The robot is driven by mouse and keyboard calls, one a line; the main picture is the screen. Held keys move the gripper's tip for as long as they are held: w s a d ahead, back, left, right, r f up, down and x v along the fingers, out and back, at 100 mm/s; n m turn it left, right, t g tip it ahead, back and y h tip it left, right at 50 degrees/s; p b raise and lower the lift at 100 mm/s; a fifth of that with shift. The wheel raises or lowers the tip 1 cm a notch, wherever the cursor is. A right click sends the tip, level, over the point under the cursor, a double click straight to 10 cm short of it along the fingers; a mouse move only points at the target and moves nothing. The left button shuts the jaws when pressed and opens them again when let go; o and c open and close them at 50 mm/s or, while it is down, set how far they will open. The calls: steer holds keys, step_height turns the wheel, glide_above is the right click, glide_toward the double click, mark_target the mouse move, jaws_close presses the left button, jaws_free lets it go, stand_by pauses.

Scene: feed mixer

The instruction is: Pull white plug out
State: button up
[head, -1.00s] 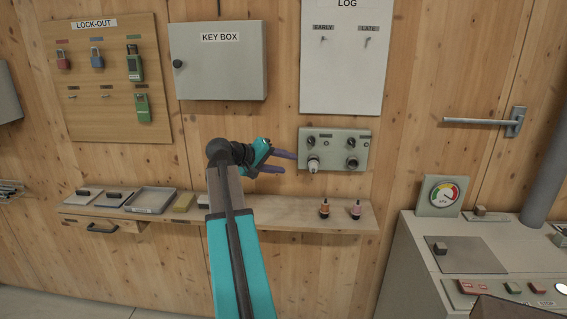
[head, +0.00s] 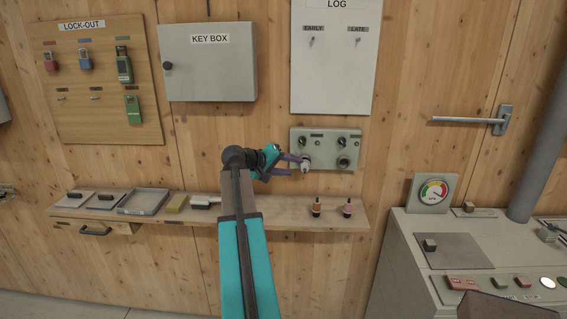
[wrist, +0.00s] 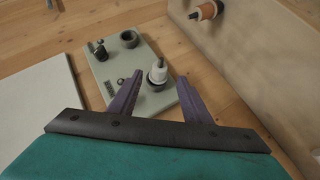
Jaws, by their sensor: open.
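The white plug (head: 305,164) sits in the lower left socket of the grey socket panel (head: 325,148) on the wooden wall. My gripper (head: 296,165) is open, with its purple fingers reaching to the plug from the left. In the wrist view, the white plug (wrist: 158,72) shows between the two fingertips, close to their ends, with a gap on each side. My gripper (wrist: 160,80) holds nothing. The plug's dark base stands on the panel (wrist: 112,70). Whether a fingertip touches the plug cannot be told.
Below the panel runs a wooden shelf (head: 280,220) with an orange plug-like piece (head: 316,208) and a pink one (head: 347,208). Other dark fittings (head: 343,162) stick out of the panel. A key box (head: 208,62) hangs at upper left. A control desk (head: 400,265) stands at right.

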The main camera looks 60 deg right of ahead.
mark_target(302, 168)
steer(key=shift+p+x, duration=0.75)
steer(key=shift+x, duration=2.25)
jaws_close()
